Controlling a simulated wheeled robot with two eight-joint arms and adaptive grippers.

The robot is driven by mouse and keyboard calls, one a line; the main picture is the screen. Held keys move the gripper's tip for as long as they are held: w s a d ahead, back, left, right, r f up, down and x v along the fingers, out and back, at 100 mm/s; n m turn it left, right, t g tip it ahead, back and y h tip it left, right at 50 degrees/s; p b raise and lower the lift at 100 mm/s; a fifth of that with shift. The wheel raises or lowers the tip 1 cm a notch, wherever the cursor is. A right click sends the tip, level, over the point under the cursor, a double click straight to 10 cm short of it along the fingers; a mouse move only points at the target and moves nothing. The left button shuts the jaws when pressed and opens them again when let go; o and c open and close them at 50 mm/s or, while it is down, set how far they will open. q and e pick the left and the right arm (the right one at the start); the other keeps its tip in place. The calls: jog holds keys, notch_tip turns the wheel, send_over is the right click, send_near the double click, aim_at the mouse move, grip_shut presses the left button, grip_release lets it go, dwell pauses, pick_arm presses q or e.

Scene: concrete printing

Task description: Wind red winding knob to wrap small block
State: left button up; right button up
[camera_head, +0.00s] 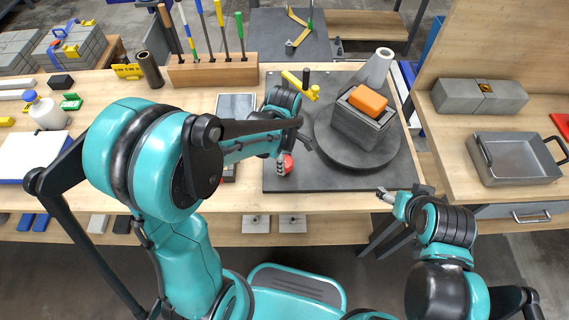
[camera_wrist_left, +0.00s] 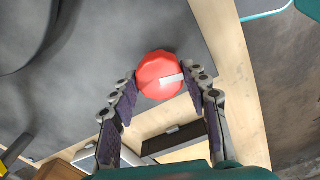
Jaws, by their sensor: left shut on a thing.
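The red winding knob (camera_head: 288,164) is at the front of the dark board (camera_head: 290,180). In the left wrist view the knob (camera_wrist_left: 158,75) is faceted, with a pale stripe, between my left fingertips. My left gripper (camera_head: 282,162) is shut on it. To the right, a round dark turntable (camera_head: 345,158) carries a grey hollow block (camera_head: 362,130) with an orange block (camera_head: 368,100) in its top. I see no wrap around the block. My right gripper (camera_head: 402,194) is at the table's front edge, apart from the board; its opening is unclear.
A grey cone (camera_head: 376,66) stands behind the turntable. A yellow part (camera_head: 299,84) and a wooden tool rack (camera_head: 213,72) are at the back. A metal tray (camera_head: 515,160) and grey blocks (camera_head: 480,97) lie on the right bench. Several loose items are at the left.

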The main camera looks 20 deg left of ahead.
pick_arm(q)
jog(key=n, duration=0.5)
dwell(0.7)
jog(key=o, duration=1.9)
notch_tip(320, 180, up, 6)
jog(key=p, duration=0.4)
jog(key=shift+p, duration=0.3)
